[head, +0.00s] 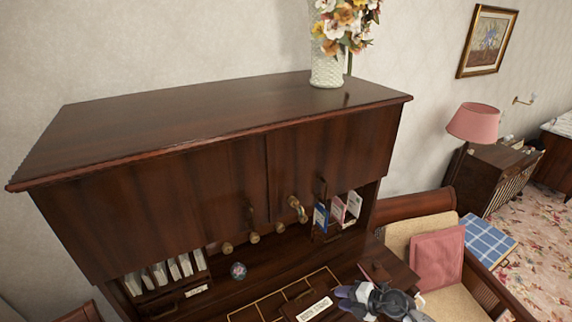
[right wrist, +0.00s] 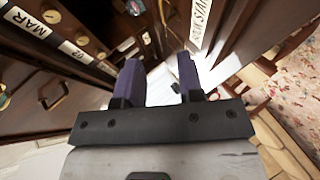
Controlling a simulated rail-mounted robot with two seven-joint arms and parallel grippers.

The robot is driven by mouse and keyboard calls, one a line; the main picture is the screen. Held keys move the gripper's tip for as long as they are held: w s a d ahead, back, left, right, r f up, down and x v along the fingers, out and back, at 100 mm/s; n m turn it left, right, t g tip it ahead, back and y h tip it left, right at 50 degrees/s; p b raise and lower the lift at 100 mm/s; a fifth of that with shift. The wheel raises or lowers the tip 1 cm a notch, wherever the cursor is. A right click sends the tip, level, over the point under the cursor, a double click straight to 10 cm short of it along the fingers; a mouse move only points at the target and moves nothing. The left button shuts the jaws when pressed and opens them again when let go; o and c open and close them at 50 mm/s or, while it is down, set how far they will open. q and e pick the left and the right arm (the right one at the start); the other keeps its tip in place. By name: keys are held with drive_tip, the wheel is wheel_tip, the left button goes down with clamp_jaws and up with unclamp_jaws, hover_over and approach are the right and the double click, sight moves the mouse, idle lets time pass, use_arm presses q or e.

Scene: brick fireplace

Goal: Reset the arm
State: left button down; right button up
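My right gripper (head: 347,298) is at the bottom of the head view, in front of the dark wooden desk cabinet (head: 170,200). It also shows in the right wrist view (right wrist: 159,72), where its two dark purple fingers stand apart with nothing seen held between them. A white surface lies beyond the fingers, too blurred to name. A white label (head: 313,309) on the desk is close to the left of the gripper in the head view. My left gripper is not in view.
A white vase of flowers (head: 326,70) stands on the cabinet top. Books (head: 337,210) and brass knobs sit in the cabinet's open shelf. An armchair with a pink cushion (head: 437,259) and a pink lamp (head: 474,122) are at the right. The cabinet top's left part is clear.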

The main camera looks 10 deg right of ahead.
drive_tip(key=shift+w+d+r, duration=0.1)
drive_tip(key=shift+w, duration=0.1)
drive_tip(key=w+d+r+m+t+h, duration=0.1)
drive_tip(key=w+d+r+t+h, duration=0.15)
drive_tip(key=w+r+t, duration=0.3)
drive_tip(key=s+d+r+m+t+h, duration=0.2)
drive_tip(key=r+m+h, duration=0.5)
drive_tip(key=r+m, duration=0.1)
drive_tip(key=s+d+r+m+t+h, duration=0.1)
drive_tip(key=s+r+m+h, duration=0.1)
drive_tip(key=r+m+h, duration=0.55)
drive_tip(key=s+a+f+m+g+y+p, duration=0.1)
drive_tip(key=s+a+f+m+g+y, duration=0.15)
drive_tip(key=s, duration=0.45)
drive_tip(key=s+a+f+m+g+y+p, duration=0.1)
drive_tip(key=s+a+g+y, duration=0.15)
drive_tip(key=s, duration=0.55)
drive_tip(key=s+a+f+m+g+y+p, duration=0.1)
drive_tip(key=s+a+f+g+y, duration=0.15)
drive_tip(key=s, duration=0.45)
drive_tip(key=s+f+m+g, duration=0.1)
drive_tip(key=s+f, duration=0.4)
drive_tip(key=s, duration=0.5)
drive_tip(key=s+a+f+m+g+p, duration=0.1)
drive_tip(key=s+f+g, duration=0.3)
drive_tip(key=s, duration=0.6)
drive_tip(key=shift+f+p, duration=0.3)
drive_tip(key=shift+f, duration=0.4)
drive_tip(key=shift+y, duration=0.25)
